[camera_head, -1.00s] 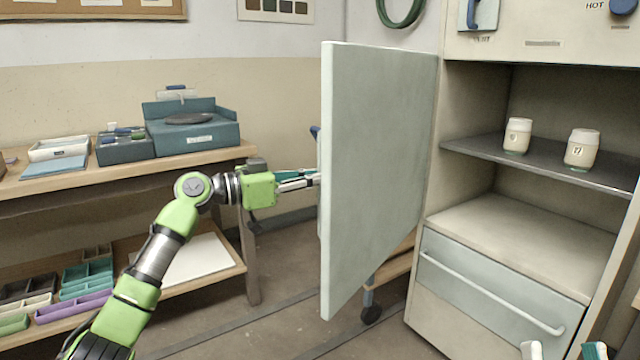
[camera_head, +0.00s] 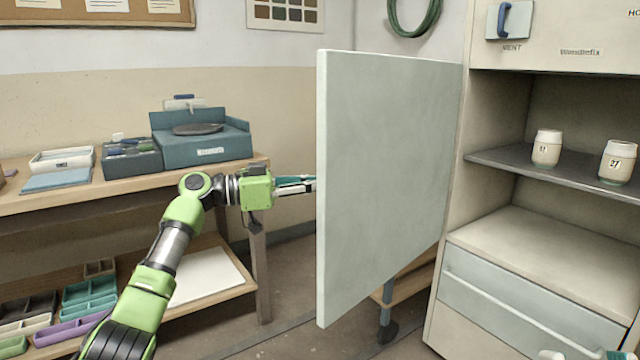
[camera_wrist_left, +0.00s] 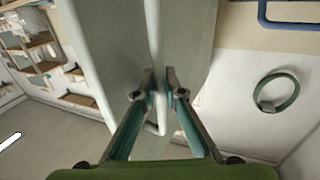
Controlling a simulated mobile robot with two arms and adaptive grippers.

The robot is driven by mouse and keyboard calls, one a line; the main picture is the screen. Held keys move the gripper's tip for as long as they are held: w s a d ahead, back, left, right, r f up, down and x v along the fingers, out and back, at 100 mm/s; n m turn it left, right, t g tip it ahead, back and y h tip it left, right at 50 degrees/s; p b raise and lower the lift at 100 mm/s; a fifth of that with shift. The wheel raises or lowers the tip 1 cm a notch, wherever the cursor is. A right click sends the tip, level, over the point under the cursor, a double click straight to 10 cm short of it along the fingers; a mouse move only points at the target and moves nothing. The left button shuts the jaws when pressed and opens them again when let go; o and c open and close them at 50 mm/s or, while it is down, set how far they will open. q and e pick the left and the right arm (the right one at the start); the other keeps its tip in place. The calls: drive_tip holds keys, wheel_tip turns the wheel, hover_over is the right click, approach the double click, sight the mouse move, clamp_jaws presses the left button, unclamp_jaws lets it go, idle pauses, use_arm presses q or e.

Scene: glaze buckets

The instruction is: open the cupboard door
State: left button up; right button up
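The cupboard (camera_head: 455,200) is at the right, and its pale grey-green door (camera_head: 385,180) stands swung well out. My left gripper (camera_head: 300,185) reaches the door's far side near its free edge; the door hides its fingertips in the head view. In the left wrist view, the fingers of my left gripper (camera_wrist_left: 159,85) lie close on both sides of the white bar handle (camera_wrist_left: 161,122) on the door (camera_wrist_left: 105,45), and look closed on it. My right gripper (camera_head: 583,355) shows only as two separated fingertips at the bottom right edge, open with nothing seen between them.
Two white jars (camera_head: 547,148) (camera_head: 617,162) stand on the cupboard's grey shelf (camera_head: 500,165). A drawer (camera_head: 530,305) below is shut. A wooden workbench (camera_head: 110,185) with trays and a blue wheel unit (camera_head: 205,145) is at the left. A castered trolley (camera_head: 388,310) stands behind the door.

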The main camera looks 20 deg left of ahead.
use_arm(q)
drive_tip(key=o, duration=0.3)
drive_tip(key=shift+w+d, duration=0.1)
drive_tip(key=shift+d, duration=0.05)
drive_tip(key=shift+o, duration=0.2)
drive_tip(key=v, duration=1.2)
